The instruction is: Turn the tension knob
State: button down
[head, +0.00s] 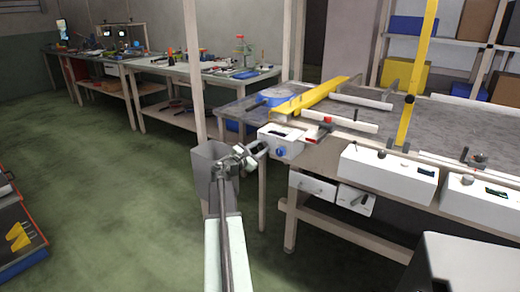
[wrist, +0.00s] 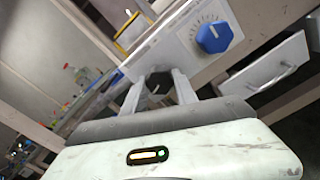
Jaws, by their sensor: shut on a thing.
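A white control box (head: 288,134) sits at the near left corner of the conveyor table. On its front is a blue knob (head: 281,152). In the wrist view, the blue knob (wrist: 213,37) has a printed dial scale around it. My gripper (head: 262,149) is at the left end of this box, left of the blue knob and apart from it. In the wrist view, my gripper (wrist: 158,84) is shut on a small dark knob-like piece (wrist: 158,80) between its fingertips. The fingers partly hide that piece, so its exact shape cannot be told.
A white drawer (head: 312,184) hangs under the table. More white control boxes (head: 388,172) line the front edge to the right. Table legs are close by. The green floor at left is open.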

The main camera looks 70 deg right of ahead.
jog(key=shift+m, duration=0.3)
jog(key=c, duration=1)
grip_release()
jog(key=shift+o, duration=0.2)
jog(key=v, duration=0.8)
jog(key=shift+d, duration=0.1)
